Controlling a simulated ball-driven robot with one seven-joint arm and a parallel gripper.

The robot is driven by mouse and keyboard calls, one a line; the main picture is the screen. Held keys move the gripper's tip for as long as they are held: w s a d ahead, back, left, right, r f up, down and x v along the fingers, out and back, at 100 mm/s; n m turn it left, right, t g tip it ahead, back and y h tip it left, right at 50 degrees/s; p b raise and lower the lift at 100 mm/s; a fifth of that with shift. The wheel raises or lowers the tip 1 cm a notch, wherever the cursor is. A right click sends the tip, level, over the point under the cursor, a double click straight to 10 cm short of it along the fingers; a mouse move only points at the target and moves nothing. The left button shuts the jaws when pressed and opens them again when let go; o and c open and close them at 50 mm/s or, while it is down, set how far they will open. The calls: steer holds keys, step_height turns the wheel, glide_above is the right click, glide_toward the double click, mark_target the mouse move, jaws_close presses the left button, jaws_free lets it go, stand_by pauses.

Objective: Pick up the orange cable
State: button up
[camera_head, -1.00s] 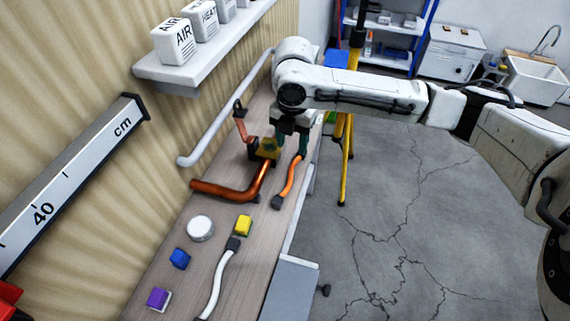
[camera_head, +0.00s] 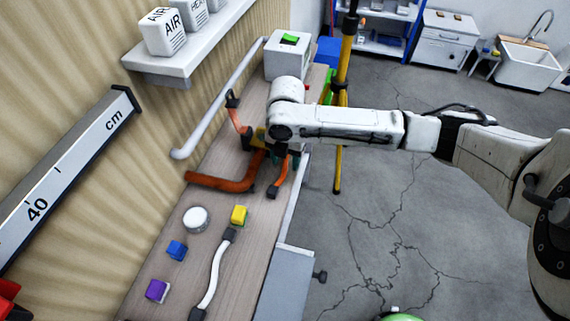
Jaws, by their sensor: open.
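The orange cable (camera_head: 281,174) lies on the wooden bench top in the head view, near the bench's right edge. Its near end has a dark connector (camera_head: 272,192). Its far end is hidden behind my wrist. My gripper (camera_head: 288,158) is low over the cable's far part, largely covered by my own arm. Its jaws are open, with a teal finger showing by the cable. I cannot tell whether the fingers touch the cable.
A copper pipe (camera_head: 225,184) with a yellow valve (camera_head: 260,137) lies just left of the cable. A white cable (camera_head: 215,270), a yellow block (camera_head: 239,215), blue block (camera_head: 176,250), purple block (camera_head: 157,290) and white disc (camera_head: 196,219) are nearer. A white box (camera_head: 288,58) stands behind.

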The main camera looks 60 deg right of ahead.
steer(key=shift+f, duration=0.1)
steer(key=shift+c, duration=0.2)
jaws_close()
stand_by(0.5)
